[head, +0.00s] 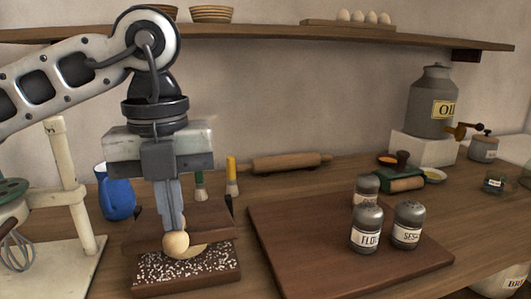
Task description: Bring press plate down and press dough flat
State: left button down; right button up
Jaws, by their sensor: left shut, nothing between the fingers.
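The press stands on the counter at lower left of the head view. Its speckled dark block (160,272) is in front, and a brown wooden plate (212,222) lies behind and above it. A flat pale yellow piece, apparently dough (195,251), shows on the speckled top. A round tan ball (176,245), perhaps a knob, is in front of it. My left gripper (174,228) points straight down, shut and empty, with its tips right at the ball's top; I cannot tell if they touch. The gripper hides part of the plate. My right gripper is not in view.
A wooden board (300,255) with several labelled shakers (367,228) is at the right. A blue jug (117,192), brushes (231,180) and a rolling pin (285,163) stand or lie behind. A cream stand with a whisk (70,190) is close at left.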

aim_at(174, 237)
pick_arm(q)
jog(key=shift+s+d+f+b, duration=0.1)
jog(key=shift+s+f+b, duration=0.15)
jog(key=shift+f+b, duration=0.4)
jog(key=shift+s+d+f+b, duration=0.1)
jog(key=shift+s+f+b, duration=0.15)
jog(key=shift+f+b, duration=0.35)
jog(key=shift+s+f+b, duration=0.25)
jog(key=shift+f+b, duration=0.3)
jog(key=shift+f, duration=0.15)
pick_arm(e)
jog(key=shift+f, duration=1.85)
pick_arm(q)
jog(key=shift+s+d+f+b, duration=0.1)
jog(key=shift+s+f+b, duration=0.1)
jog(key=shift+f+b, duration=0.6)
jog(key=shift+s+f+b, duration=0.15)
jog(key=shift+f+b, duration=0.5)
jog(key=shift+f, duration=0.1)
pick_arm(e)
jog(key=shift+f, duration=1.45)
pick_arm(q)
jog(key=shift+s+f, duration=0.15)
jog(key=shift+f, duration=0.15)
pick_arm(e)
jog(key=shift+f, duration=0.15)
